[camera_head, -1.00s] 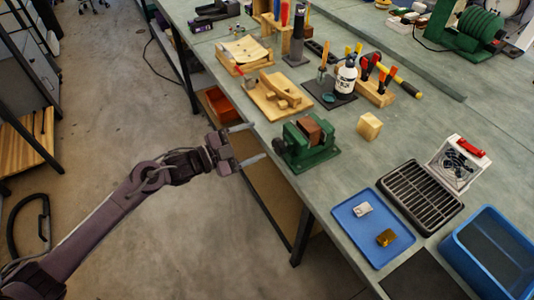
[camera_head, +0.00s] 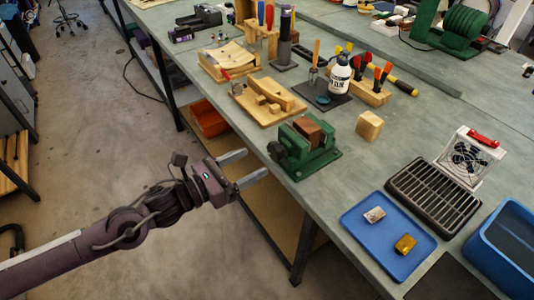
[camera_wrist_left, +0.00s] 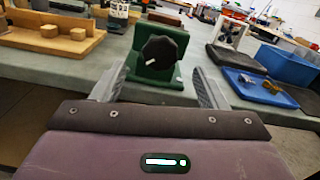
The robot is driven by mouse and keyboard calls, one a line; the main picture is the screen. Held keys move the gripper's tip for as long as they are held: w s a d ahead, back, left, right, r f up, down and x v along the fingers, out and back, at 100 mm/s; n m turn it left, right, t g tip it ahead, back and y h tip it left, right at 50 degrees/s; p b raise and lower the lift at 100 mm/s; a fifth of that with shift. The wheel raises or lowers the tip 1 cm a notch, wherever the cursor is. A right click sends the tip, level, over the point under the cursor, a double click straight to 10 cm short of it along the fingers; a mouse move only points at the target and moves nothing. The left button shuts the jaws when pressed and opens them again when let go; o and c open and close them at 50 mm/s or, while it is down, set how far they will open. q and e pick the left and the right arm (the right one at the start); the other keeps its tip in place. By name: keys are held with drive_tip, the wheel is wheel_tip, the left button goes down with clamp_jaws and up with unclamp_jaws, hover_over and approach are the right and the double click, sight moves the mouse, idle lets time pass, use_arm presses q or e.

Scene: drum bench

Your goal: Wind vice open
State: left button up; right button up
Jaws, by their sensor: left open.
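The green vice (camera_head: 304,148) stands at the bench's near edge with a brown block (camera_head: 314,129) between its jaws. Its dark round knob shows at its left side (camera_head: 276,151). In the left wrist view the black knob (camera_wrist_left: 160,52) with a white mark faces me on the green vice body (camera_wrist_left: 155,75). My left gripper (camera_head: 250,167) is open and empty, off the bench edge, left of and a little below the knob in the head view. In the wrist view its fingers (camera_wrist_left: 161,88) lie either side of the knob's line, apart from it. My right gripper is not in view.
A blue tray (camera_head: 365,238) with two small metal pieces, a black grille (camera_head: 433,198) and a blue bin (camera_head: 484,262) lie right of the vice. A wooden cube (camera_head: 369,126) and a wooden fixture (camera_head: 268,113) stand nearby. An orange bin (camera_head: 208,118) sits below the bench.

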sight(272, 152)
use_arm(q)
drive_tip(key=p+x, duration=0.1)
drive_tip(key=x, duration=0.5)
drive_tip(key=shift+w+d, duration=0.1)
drive_tip(key=shift+d, duration=0.05)
drive_tip(key=c, duration=1)
